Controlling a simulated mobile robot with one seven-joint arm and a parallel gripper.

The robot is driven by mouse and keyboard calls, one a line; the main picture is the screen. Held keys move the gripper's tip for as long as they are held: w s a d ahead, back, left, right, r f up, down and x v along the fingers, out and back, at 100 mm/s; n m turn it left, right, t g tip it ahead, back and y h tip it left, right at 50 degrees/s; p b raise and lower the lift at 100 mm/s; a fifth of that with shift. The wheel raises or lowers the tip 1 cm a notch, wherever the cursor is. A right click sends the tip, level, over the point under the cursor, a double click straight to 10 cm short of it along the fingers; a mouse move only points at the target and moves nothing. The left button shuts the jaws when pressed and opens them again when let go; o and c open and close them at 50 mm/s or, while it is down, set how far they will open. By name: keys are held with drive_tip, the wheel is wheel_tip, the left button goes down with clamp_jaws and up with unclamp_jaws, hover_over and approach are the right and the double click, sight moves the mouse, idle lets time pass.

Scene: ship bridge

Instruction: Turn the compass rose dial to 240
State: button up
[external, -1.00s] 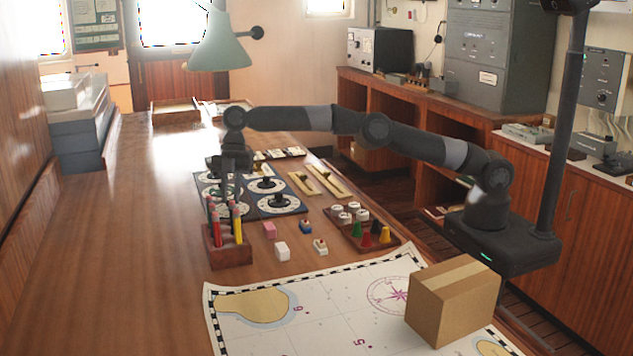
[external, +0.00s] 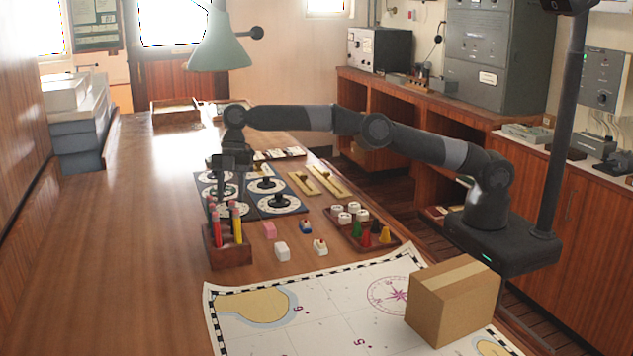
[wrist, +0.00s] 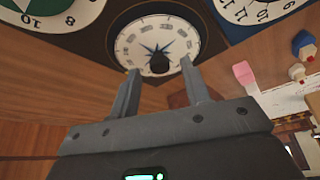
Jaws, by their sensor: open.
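The compass rose dial (wrist: 135,40) shows in the wrist view as a round white face with a dark blue star and a dark knob (wrist: 159,63) at its middle. My gripper (wrist: 160,78) is open. Its two fingers reach toward the knob, one on each side of it in the picture; I see no contact. The dial's fine numbers are too small to read. In the external view my gripper (external: 231,183) points down over the near left part of the dial board (external: 247,201). The gripper and the pencils hide part of the board there.
A green dial (wrist: 35,5) and a dial with large numbers (wrist: 255,8) flank the compass dial. A pencil holder (external: 229,250) stands in front of the board. Erasers, a tray of pieces (external: 388,244), a chart and a carton (external: 452,305) lie nearer.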

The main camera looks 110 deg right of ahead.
drive_tip(key=v, duration=0.2)
drive_tip(key=shift+d+r, duration=0.1)
drive_tip(key=shift+r, duration=0.15)
drive_tip(key=s+d, duration=0.2)
drive_tip(key=d, duration=0.1)
drive_tip(key=s+d, duration=0.2)
drive_tip(key=d, duration=0.2)
drive_tip(key=s+d, duration=0.2)
drive_tip(key=d, duration=0.1)
drive_tip(key=shift+d, duration=0.25)
drive_tip(key=shift+w, duration=0.1)
